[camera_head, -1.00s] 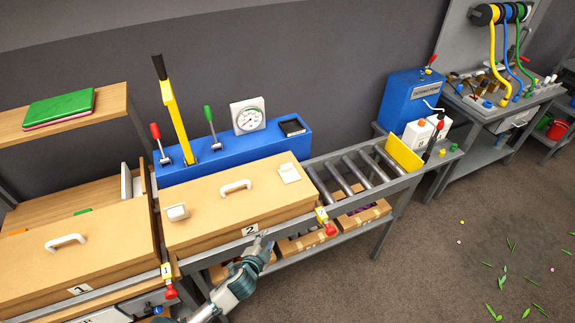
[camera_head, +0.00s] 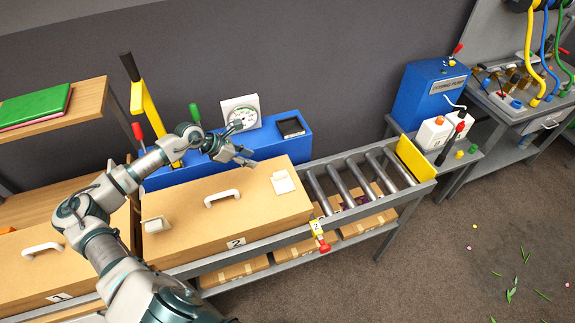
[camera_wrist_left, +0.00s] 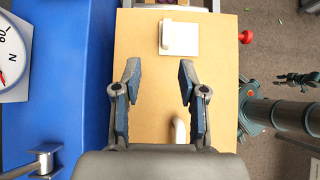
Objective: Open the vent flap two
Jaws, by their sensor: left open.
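The wooden box lid marked 2 (camera_head: 230,205) is closed, with a white handle (camera_head: 222,198) in its middle. A white square plate with a raised tab (camera_head: 283,182) lies flat on its right end, and a white bracket-like fitting (camera_head: 155,224) sits at its left end. I cannot tell which is the vent flap. My left gripper (camera_head: 244,155) is open and empty above the lid's far side. In the left wrist view the plate (camera_wrist_left: 180,38) lies beyond the spread fingertips (camera_wrist_left: 159,78), apart from them. My right gripper (camera_wrist_left: 297,79) shows at the right there.
A blue console (camera_head: 270,150) with levers and a gauge (camera_head: 240,112) stands close behind the lid. A roller conveyor (camera_head: 350,185) continues right. Lid 1 (camera_head: 40,262) is partly behind my left arm.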

